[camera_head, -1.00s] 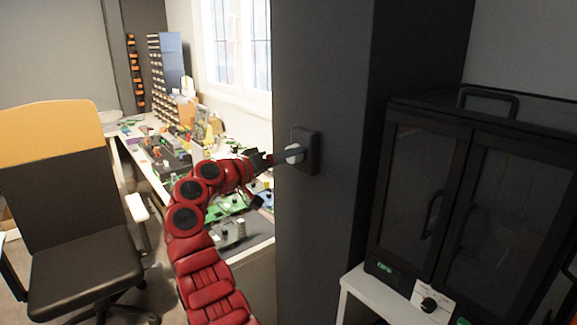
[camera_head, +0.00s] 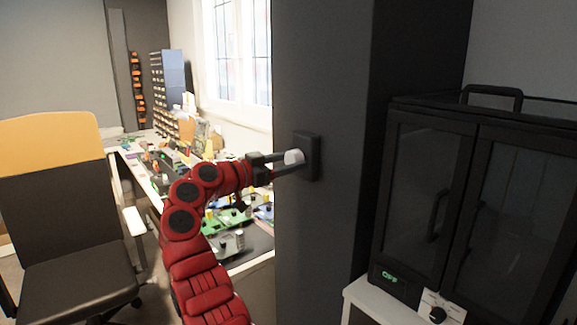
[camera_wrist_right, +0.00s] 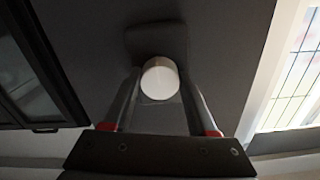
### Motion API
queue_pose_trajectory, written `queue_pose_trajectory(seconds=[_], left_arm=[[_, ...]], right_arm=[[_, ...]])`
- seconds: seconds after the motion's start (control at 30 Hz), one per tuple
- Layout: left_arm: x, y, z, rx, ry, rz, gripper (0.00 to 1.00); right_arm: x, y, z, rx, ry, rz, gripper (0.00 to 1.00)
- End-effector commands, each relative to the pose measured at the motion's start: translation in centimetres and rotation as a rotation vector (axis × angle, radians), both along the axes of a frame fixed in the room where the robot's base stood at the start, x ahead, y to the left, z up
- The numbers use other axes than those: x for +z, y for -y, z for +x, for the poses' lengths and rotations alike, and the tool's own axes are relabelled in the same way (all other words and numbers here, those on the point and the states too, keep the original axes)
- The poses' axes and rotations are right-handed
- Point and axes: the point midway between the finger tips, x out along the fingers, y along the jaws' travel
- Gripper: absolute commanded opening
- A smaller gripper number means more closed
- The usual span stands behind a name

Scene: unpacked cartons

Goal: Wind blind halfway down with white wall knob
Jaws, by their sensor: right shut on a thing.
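The white wall knob (camera_head: 293,158) sticks out from a black plate (camera_head: 312,156) on the dark grey pillar. My right gripper (camera_head: 287,163) reaches it from the left, with its fingers on either side of the knob. In the right wrist view the round white knob (camera_wrist_right: 160,80) sits between the two fingertips of my right gripper (camera_wrist_right: 160,88), which is shut on it. The window (camera_head: 236,50) is at the upper middle, left of the pillar. No blind is clearly visible on the part of it in view. My left gripper is not in view.
A cluttered workbench (camera_head: 262,262) runs along the window wall. An office chair (camera_head: 70,230) stands at the left.

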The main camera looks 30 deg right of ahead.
Motion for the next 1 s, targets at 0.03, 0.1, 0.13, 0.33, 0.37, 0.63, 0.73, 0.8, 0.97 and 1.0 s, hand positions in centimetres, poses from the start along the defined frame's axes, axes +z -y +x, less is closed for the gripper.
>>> queue_pose_trajectory(seconds=[0.03, 0.1, 0.13, 0.33, 0.37, 0.63, 0.73, 0.8, 0.97, 1.0], left_arm=[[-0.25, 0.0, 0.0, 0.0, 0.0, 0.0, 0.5], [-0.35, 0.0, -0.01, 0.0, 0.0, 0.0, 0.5], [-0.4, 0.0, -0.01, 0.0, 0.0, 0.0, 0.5], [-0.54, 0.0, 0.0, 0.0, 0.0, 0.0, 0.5], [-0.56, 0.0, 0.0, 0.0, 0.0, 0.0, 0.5], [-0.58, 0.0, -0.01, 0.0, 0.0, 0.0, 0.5], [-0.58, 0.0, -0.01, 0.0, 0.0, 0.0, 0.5], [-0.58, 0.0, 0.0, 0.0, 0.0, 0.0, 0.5], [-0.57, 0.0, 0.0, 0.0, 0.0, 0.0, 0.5], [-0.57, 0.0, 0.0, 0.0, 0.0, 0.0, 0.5]], right_arm=[[-0.39, -0.01, 0.02, -0.001, 0.022, 0.006, 0.02], [-0.38, -0.01, 0.03, -0.001, 0.056, 0.009, 0.02], [-0.37, -0.01, 0.03, -0.001, 0.069, 0.01, 0.02], [-0.33, 0.02, 0.02, -0.002, 0.13, 0.016, 0.02], [-0.31, 0.02, 0.02, -0.002, 0.135, 0.016, 0.02], [-0.28, 0.02, 0.02, -0.002, 0.154, 0.018, 0.02], [-0.28, 0.01, 0.02, -0.002, 0.153, 0.017, 0.02], [-0.27, 0.01, 0.01, -0.002, 0.153, 0.017, 0.02], [-0.23, 0.01, 0.02, -0.001, 0.153, 0.016, 0.74], [-0.2, 0.01, 0.02, -0.001, 0.153, 0.016, 0.81]])
